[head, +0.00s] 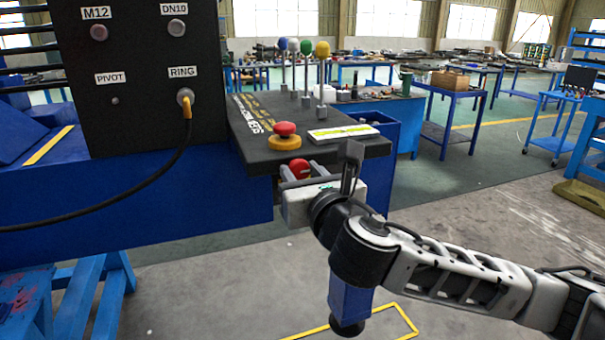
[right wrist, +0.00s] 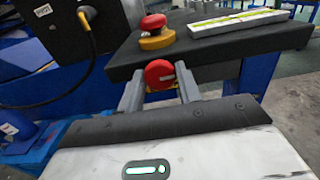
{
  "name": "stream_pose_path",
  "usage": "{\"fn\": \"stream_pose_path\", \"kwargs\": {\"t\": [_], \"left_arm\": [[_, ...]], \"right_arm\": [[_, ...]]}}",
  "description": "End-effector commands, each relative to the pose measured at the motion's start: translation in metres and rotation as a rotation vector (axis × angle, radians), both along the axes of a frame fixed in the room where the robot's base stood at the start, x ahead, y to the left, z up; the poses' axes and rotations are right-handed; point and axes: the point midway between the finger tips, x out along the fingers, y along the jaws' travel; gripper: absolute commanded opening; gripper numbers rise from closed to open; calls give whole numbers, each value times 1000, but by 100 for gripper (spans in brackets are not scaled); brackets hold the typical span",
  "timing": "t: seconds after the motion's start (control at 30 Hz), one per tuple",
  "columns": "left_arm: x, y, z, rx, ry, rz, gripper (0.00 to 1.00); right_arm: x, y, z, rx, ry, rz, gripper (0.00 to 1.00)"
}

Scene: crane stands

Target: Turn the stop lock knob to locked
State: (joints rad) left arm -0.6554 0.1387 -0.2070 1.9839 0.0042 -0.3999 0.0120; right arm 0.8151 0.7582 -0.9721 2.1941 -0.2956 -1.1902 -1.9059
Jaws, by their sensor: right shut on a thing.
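The stop lock knob (head: 300,168) is a round red knob low on the front edge of the dark console. It also shows in the right wrist view (right wrist: 159,72), with a bit of yellow behind it. My right gripper (head: 291,177) reaches in from the right, and its two grey fingers stand on either side of the knob, shut on it. The right wrist view shows the fingers (right wrist: 159,84) left and right of the red face. Any lock marking around the knob is hidden or too small to read. My left gripper is in neither view.
A red mushroom button on a yellow base (head: 285,136) sits just above on the console top (head: 240,110). A white-and-yellow label plate (head: 343,133) lies beside it. Several ball-topped levers stand behind. A black cable (head: 165,165) hangs from the RING socket at left.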

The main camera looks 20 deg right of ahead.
Motion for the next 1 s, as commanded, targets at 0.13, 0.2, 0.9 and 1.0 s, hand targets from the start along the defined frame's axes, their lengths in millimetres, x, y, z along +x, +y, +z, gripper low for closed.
{"fn": "stream_pose_path", "kwargs": {"t": [0.13, 0.2, 0.9, 1.0], "left_arm": [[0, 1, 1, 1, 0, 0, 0], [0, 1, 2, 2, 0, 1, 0], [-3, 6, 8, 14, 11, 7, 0], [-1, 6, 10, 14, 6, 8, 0]], "right_arm": [[0, 0, -1, 27, 3, 0, 11], [0, 0, 0, 52, 4, 0, 12], [0, 0, 0, 642, 26, -2, 12], [0, 0, 0, 737, 28, -1, 12]]}}
